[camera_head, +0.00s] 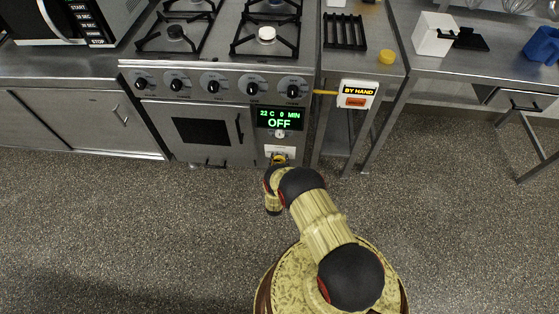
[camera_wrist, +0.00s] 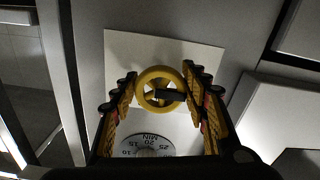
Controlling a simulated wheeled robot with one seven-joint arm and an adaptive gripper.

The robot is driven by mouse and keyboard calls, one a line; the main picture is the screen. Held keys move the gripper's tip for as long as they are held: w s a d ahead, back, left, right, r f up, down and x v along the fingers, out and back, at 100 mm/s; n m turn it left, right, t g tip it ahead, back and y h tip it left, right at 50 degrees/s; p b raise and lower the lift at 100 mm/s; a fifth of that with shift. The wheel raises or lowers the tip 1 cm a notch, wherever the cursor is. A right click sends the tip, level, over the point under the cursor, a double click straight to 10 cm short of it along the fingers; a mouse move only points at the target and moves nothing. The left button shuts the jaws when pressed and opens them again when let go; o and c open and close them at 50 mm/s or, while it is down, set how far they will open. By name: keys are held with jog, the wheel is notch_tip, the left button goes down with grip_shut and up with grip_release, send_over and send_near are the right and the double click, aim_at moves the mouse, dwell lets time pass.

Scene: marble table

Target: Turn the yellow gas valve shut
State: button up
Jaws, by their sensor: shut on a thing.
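The yellow gas valve (camera_wrist: 144,77) is a round handwheel with spokes and a dark bar across its middle. It is mounted on a pale plate (camera_wrist: 118,48) in the wrist view. In the head view my gripper (camera_head: 279,164) reaches the lower front of the stove, below the green display (camera_head: 279,119) reading "22 C 0 MIN OFF". There my wrist and gripper hide most of the valve.
A round dial (camera_wrist: 148,145) marked in minutes lies near the valve. The stove (camera_head: 215,65) has a row of knobs and an oven door (camera_head: 202,132) to the left. A "BY HAND" sign (camera_head: 358,91) hangs to the right. The floor (camera_head: 120,220) around me is clear.

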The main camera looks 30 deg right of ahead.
jog(key=shift+m, duration=0.4)
jog(key=m, duration=0.3)
jog(key=shift+a+m, duration=0.1)
jog(key=shift+m, duration=0.3)
jog(key=m, duration=0.4)
jog(key=shift+w+a+m, duration=0.1)
jog(key=shift+m, duration=0.2)
jog(key=m, duration=0.4)
jog(key=shift+r, duration=0.1)
jog(key=shift+m, duration=2.5)
jog(key=o, duration=1.2)
jog(key=shift+c, duration=0.2)
jog(key=shift+r, duration=0.1)
